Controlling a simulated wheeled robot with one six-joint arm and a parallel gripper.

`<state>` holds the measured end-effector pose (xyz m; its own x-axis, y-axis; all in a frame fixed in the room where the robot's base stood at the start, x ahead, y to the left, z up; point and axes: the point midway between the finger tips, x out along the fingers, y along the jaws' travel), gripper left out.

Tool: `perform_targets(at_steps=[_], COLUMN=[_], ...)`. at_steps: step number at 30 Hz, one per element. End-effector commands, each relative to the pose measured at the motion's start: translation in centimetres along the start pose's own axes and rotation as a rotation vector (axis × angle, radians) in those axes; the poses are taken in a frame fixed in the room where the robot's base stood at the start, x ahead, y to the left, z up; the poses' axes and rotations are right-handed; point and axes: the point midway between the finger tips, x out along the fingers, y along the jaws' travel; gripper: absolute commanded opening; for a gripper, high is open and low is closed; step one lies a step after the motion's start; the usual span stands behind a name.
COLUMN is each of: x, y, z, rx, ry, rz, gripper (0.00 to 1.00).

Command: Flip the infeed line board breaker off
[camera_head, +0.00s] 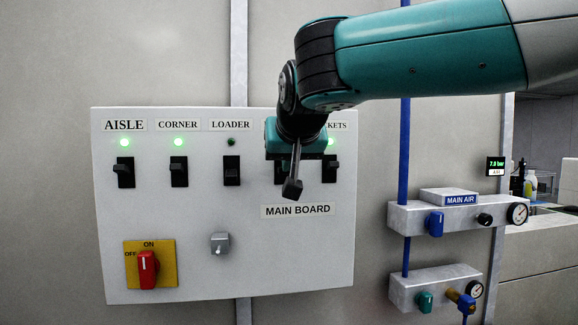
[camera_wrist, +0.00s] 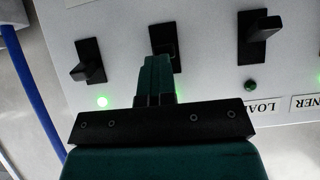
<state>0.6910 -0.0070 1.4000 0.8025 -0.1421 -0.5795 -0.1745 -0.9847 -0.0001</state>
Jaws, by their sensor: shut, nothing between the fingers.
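The white MAIN BOARD panel (camera_head: 180,225) carries a row of black breakers. The fourth breaker (camera_head: 280,172) is mostly behind my gripper, and its label and lamp are covered. It also shows in the wrist view (camera_wrist: 163,30), just beyond my fingertips; I cannot tell its lever position or whether the fingers touch it. No label reading infeed line is visible. My gripper (camera_head: 292,188) is shut and empty, in front of this breaker. Its closed fingers show in the wrist view (camera_wrist: 156,75).
The AISLE (camera_head: 125,172), CORNER (camera_head: 179,171) and far-right (camera_head: 329,168) breakers have lit green lamps. The LOADER breaker (camera_head: 232,170) has a dark lamp. Below are a red rotary switch (camera_head: 148,268) and grey knob (camera_head: 220,243). MAIN AIR valves (camera_head: 435,222) and a blue pipe stand right.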

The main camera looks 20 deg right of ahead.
Motion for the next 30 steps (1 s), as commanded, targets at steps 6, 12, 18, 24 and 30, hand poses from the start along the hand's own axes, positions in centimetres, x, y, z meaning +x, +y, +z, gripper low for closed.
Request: perform_targets(at_steps=[6,12,18,24,30], x=[0.2,0.1,-0.5,-0.9,-0.8], y=[0.1,0.0,-0.1,-0.1,-0.1], z=[0.2,0.1,-0.6,-1.2,-1.1], rx=[0.002,0.001,0.000,0.000,0.000], ry=[-0.004,-0.005,-0.005,-0.005,-0.005], rz=[0.005,0.002,0.001,0.001,0.001], gripper=[0.00,0.00,0.00,0.00,0.00])
